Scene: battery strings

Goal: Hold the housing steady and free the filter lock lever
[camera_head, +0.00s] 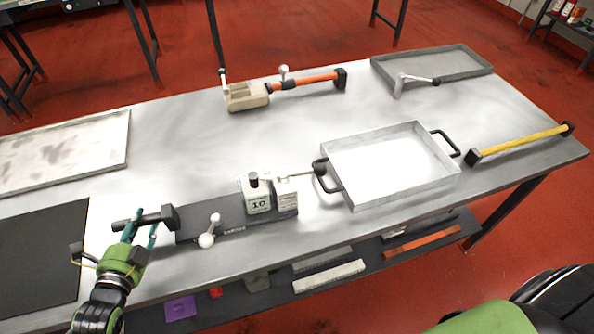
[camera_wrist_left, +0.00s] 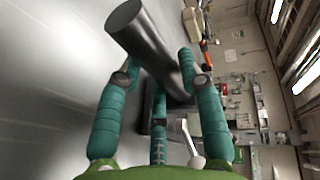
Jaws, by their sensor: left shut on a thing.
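A dark grey housing (camera_head: 238,229) lies near the front edge of the table. A black T-shaped handle (camera_head: 155,218) stands at its left end. My left gripper (camera_head: 139,232) is shut on this handle; in the left wrist view the dark bar (camera_wrist_left: 145,40) passes between its teal fingers. A lever with a pale ball knob (camera_head: 207,239) sits on the housing's front side; a pale lever (camera_wrist_left: 189,138) also shows in the left wrist view. A block marked 10 (camera_head: 258,206) stands on the housing's right part. My right gripper is not in view.
A metal tray with black handles (camera_head: 395,203) stands to the right. A beige block (camera_head: 245,97) with an orange-handled tool (camera_head: 305,82) lies at the back. A yellow bar (camera_head: 520,143) lies at far right. A black mat (camera_head: 35,265) is at left. The middle table is clear.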

